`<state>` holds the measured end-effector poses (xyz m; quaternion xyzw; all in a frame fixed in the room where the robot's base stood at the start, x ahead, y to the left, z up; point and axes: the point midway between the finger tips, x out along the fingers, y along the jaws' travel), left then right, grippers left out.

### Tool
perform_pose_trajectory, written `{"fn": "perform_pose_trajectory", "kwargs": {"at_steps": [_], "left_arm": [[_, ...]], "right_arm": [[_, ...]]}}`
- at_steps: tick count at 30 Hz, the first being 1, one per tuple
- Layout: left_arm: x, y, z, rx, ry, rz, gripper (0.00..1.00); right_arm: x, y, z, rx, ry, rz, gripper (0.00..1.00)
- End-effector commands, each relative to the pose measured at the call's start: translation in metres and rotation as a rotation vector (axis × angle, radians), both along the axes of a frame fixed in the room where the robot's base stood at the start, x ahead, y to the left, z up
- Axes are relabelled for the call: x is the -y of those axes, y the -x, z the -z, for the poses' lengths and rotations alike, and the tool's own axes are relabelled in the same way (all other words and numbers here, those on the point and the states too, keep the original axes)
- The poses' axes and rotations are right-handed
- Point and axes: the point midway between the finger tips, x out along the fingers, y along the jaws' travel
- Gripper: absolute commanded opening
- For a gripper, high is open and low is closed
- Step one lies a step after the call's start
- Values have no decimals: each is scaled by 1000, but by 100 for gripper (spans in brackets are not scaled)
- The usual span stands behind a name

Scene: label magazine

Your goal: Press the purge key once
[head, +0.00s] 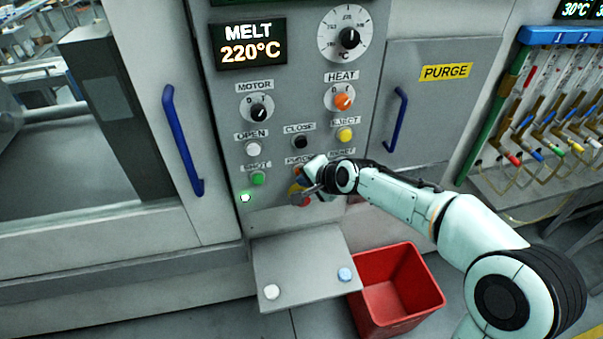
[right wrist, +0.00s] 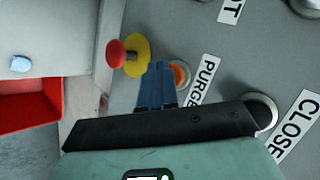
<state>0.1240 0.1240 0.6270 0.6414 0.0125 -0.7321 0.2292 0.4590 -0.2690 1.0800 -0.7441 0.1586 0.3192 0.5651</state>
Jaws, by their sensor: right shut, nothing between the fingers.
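The purge key is an orange round button with a pale ring, beside the PURGE label in the right wrist view (right wrist: 182,74). In the head view a bit of the orange purge key (head: 298,170) shows beside my right gripper, which covers part of it. My right gripper (head: 308,188) is shut and empty, in front of the lower panel. In the right wrist view its blue-grey fingertips (right wrist: 158,68) are close beside the purge key, between it and the red emergency knob; I cannot tell whether they touch the panel. My left gripper is not in view.
The red knob on a yellow disc (right wrist: 130,53) is close to the fingers. The close (head: 299,142), eject (head: 345,134), open (head: 253,149) and green (head: 258,178) buttons surround the spot. A grey shelf (head: 300,268) and red bin (head: 400,290) are below; blue handles flank the panel.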

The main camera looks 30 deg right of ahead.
Motion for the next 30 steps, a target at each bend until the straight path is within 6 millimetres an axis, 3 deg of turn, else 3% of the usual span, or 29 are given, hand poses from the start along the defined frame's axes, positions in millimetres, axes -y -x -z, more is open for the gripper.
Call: {"fn": "perform_pose_trajectory", "kwargs": {"at_steps": [18, 30], "left_arm": [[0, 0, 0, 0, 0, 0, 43], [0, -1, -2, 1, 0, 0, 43]], "right_arm": [[1, -3, -1, 2, 0, 2, 0], [-2, 13, -1, 1, 0, 1, 0]]}}
